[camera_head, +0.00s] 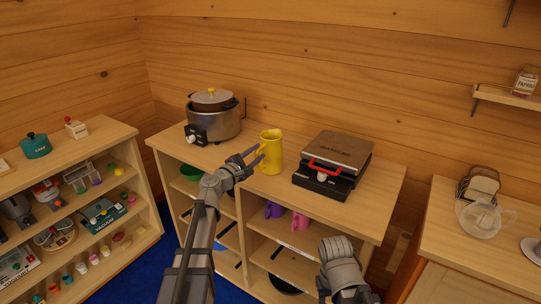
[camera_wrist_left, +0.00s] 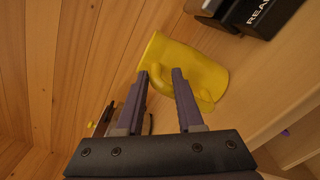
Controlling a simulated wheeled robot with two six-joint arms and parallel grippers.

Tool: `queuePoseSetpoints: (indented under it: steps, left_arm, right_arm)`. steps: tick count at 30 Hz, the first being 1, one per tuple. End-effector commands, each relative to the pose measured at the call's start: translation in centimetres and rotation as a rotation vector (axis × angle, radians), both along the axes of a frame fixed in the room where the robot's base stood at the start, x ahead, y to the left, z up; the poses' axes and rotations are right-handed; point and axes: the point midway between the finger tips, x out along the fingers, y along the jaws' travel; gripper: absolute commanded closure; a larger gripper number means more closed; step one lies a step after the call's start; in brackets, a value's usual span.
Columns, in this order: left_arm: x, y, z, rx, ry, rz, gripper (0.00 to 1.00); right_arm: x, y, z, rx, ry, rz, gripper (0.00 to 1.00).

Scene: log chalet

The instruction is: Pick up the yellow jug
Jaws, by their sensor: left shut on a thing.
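The yellow jug (camera_head: 271,151) stands upright on the wooden cabinet top, between the cooker and the black press. Its handle side faces my left gripper (camera_head: 257,155), which reaches in from the left. In the left wrist view, the jug (camera_wrist_left: 188,62) lies just past the fingertips of my left gripper (camera_wrist_left: 160,74). The fingers sit on either side of part of the jug at its handle side, with a gap between them, and are shut on it. Of my right arm only a grey part shows at the bottom of the head view; its fingers cannot be seen.
A silver cooker (camera_head: 226,124) with a brown lidded pot stands left of the jug. A black press (camera_head: 322,184) with a red handle and brown top stands to the right. Purple and pink mugs (camera_head: 299,221) sit on the shelf below. The wooden wall is close behind.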

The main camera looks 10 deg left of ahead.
Motion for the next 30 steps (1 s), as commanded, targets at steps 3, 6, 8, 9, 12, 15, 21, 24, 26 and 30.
queuePoseSetpoints:
  steps: [3, 6, 8, 9, 12, 15, 21, 24, 26, 30]
  left_arm:
    - [0.00, 0.03, -0.02, 0.002, 0.000, 0.001, 1.00]
    - [0.00, 0.02, -0.03, 0.002, 0.000, 0.001, 1.00]
    - [0.00, 0.03, -0.03, 0.002, 0.001, 0.000, 1.00]
    - [0.00, 0.02, -0.04, 0.003, 0.000, 0.000, 1.00]
    - [0.00, 0.03, -0.04, 0.003, 0.000, 0.000, 1.00]
    - [0.00, 0.03, -0.06, 0.004, 0.000, 0.000, 1.00]
    - [0.00, 0.03, -0.08, 0.006, 0.001, 0.001, 1.00]
    - [-0.01, 0.04, -0.09, 0.007, 0.001, 0.001, 1.00]
    - [-0.01, 0.04, -0.09, 0.007, 0.001, 0.001, 1.00]
    - [-0.01, 0.04, -0.11, 0.007, 0.001, 0.001, 1.00]
  right_arm:
    - [0.00, 0.00, -0.01, 0.000, 0.000, 0.000, 0.50]
    - [0.00, 0.00, -0.01, 0.000, 0.000, 0.000, 0.50]
    - [0.00, 0.00, -0.01, 0.000, 0.000, 0.000, 0.50]
    - [0.00, 0.00, -0.01, 0.000, 0.000, 0.000, 0.50]
    - [0.00, 0.00, -0.02, 0.000, 0.000, 0.000, 0.50]
    - [0.00, 0.00, -0.02, 0.000, 0.000, 0.000, 0.50]
    - [0.00, 0.00, -0.03, 0.000, 0.000, 0.000, 0.50]
    - [0.00, 0.00, -0.03, 0.000, 0.000, 0.000, 0.50]
    - [0.00, 0.00, -0.04, 0.000, 0.000, 0.000, 0.50]
    - [0.00, 0.00, -0.04, 0.000, 0.000, 0.000, 0.50]
